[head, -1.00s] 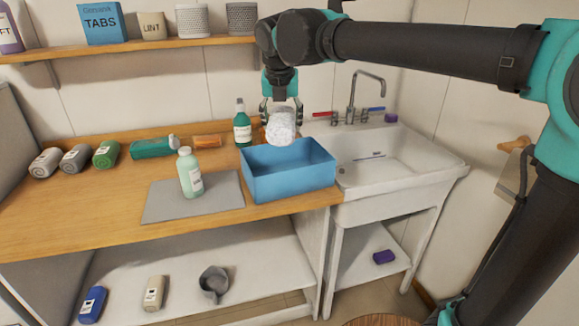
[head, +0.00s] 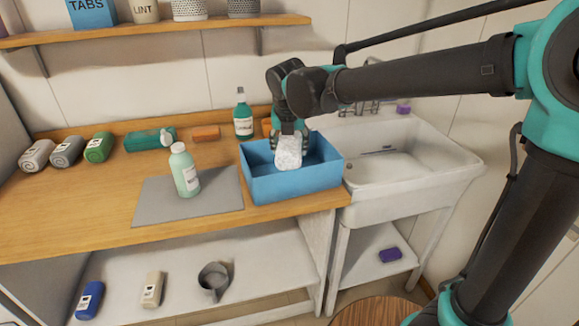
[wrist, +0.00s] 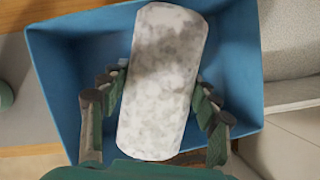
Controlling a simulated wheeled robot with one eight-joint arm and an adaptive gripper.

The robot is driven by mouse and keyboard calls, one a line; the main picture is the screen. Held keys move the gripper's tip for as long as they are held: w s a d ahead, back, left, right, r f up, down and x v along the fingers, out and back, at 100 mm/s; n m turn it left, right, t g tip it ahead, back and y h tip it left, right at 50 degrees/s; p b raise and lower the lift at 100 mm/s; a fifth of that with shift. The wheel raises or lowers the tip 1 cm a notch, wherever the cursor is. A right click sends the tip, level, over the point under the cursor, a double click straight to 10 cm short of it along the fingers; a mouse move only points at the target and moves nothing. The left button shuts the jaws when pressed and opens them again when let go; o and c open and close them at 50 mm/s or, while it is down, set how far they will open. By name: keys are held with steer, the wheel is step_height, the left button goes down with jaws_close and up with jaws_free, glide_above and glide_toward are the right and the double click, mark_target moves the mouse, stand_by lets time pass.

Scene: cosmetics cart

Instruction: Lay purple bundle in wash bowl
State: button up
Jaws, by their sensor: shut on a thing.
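My gripper (head: 291,134) is shut on a mottled white-grey bundle (head: 288,153), rounded and long. It holds the bundle at the opening of a blue rectangular tub (head: 290,186), the only bowl-like vessel on the counter. In the wrist view the bundle (wrist: 162,80) lies between the two fingers, with the tub's blue walls (wrist: 62,95) around it. I cannot tell whether it touches the tub floor. No purple bundle shows in the grip; small purple blocks are on the lower shelf (head: 389,255) and behind the sink (head: 403,107).
A white sink (head: 400,165) adjoins the tub on the right. A pale green bottle (head: 184,172) stands on a grey mat (head: 160,208) to the left, and a dark green bottle (head: 243,114) stands behind the tub. Rolled towels (head: 66,151) lie at the far left.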

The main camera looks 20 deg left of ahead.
mark_target(289, 146)
steer(key=shift+f, duration=3.45)
steer(key=o, duration=1)
steer(key=v, duration=1.2)
steer(key=shift+s, duration=0.1)
